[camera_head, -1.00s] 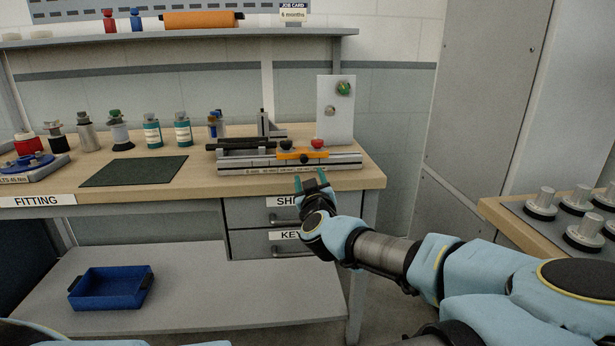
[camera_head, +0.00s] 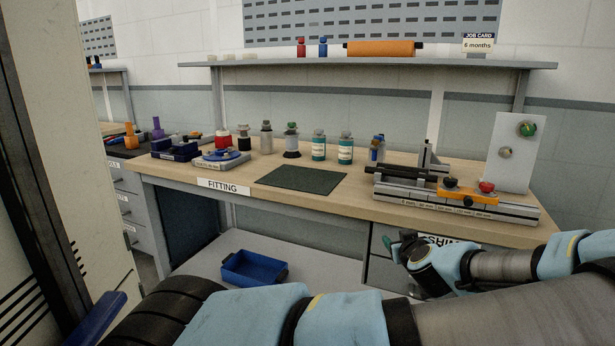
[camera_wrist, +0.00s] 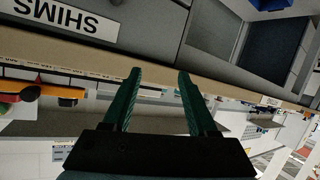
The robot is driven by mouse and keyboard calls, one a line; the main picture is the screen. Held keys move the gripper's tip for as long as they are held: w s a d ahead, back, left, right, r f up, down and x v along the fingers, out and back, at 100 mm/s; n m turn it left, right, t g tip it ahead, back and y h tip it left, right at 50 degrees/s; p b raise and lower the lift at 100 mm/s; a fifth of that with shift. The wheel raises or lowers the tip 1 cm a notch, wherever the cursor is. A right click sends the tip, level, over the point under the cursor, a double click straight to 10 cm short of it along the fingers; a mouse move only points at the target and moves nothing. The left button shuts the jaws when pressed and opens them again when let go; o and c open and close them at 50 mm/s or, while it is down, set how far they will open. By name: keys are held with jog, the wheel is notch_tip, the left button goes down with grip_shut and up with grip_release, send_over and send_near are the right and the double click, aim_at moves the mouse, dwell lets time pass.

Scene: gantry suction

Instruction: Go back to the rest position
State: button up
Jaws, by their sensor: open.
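My gripper (camera_wrist: 158,78) is open in the wrist view, with two green fingers apart and nothing between them. The wrist view is upside down, and the bench edge and the SHIMS drawer label (camera_wrist: 62,18) show beyond the fingers. In the head view my gripper (camera_head: 393,243) is at the lower right, in front of the drawers and below the bench top. Its fingertips are small and partly hidden there. My arm is bent across the bottom of the head view.
The wooden workbench (camera_head: 225,175) carries a dark green mat (camera_head: 300,179), bottles and a grey fixture (camera_head: 510,208) with an orange clamp (camera_head: 467,196). A blue bin (camera_head: 254,268) sits on the lower shelf. A pale upright panel (camera_head: 75,130) stands close at the left.

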jog(key=s+a+f+n+g+y+p, duration=0.1)
jog(key=s+a+f+g+y, duration=0.15)
jog(key=a+g, duration=0.45)
jog(key=s+a+f+n+g+y, duration=0.1)
jog(key=s+a+f+g, duration=0.15)
jog(key=a, duration=0.95)
jog(key=s+a+r+m+g+h+p, duration=0.1)
jog(key=s+a+r+m, duration=0.1)
jog(key=s+a+r, duration=0.2)
jog(key=s+a+r+m+g+h+p, duration=0.1)
jog(key=s+a+r+m+g, duration=0.1)
jog(key=s+a+r, duration=0.2)
jog(key=a+r, duration=0.3)
jog(key=r, duration=0.3)
jog(key=shift+s+a+r+m+h, duration=0.25)
jog(key=shift+r+m+h, duration=0.05)
jog(key=shift+r+h, duration=0.05)
